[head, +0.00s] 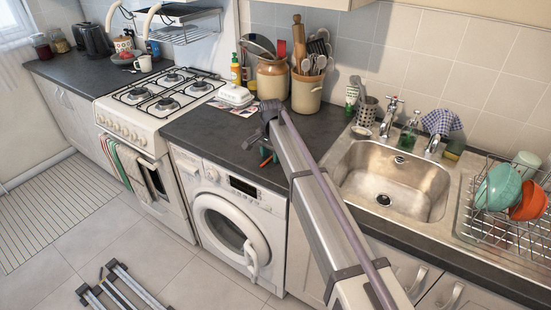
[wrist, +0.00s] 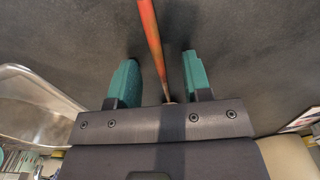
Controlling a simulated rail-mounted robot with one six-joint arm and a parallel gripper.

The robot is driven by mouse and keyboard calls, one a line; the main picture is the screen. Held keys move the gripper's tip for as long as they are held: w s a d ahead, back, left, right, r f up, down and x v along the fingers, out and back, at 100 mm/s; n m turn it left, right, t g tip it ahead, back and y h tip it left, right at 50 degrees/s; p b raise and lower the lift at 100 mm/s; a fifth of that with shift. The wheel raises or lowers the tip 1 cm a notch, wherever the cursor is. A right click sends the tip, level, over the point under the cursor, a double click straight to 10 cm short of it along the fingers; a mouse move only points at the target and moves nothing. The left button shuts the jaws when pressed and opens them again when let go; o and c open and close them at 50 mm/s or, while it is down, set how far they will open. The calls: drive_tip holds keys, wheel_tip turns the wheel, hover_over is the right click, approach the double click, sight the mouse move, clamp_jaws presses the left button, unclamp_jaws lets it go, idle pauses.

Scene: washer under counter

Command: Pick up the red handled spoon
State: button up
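In the wrist view, the red-orange handle of the spoon (wrist: 152,38) lies on the dark counter and runs from the top edge down between the fingers of my gripper (wrist: 158,75). The teal fingers are apart, with a gap on each side of the handle, so my gripper is open around it and not touching it. The spoon's far end is out of view. In the head view, my gripper (head: 266,156) is low over the counter above the washer, and a small bit of red shows beside it. My arm hides part of the counter there.
The metal sink (head: 410,190) is to the right, with a dish rack (head: 510,232) beyond it. The utensil crock (head: 306,92) and brown jar (head: 272,78) stand behind my gripper. A white butter dish (head: 234,95) and the stove (head: 165,95) are to the left. Counter around my gripper is mostly clear.

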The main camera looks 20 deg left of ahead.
sight(271, 157)
clamp_jaws()
drive_tip(key=shift+r, duration=0.1)
wheel_tip(271, 157, up, 10)
drive_tip(key=p, duration=1)
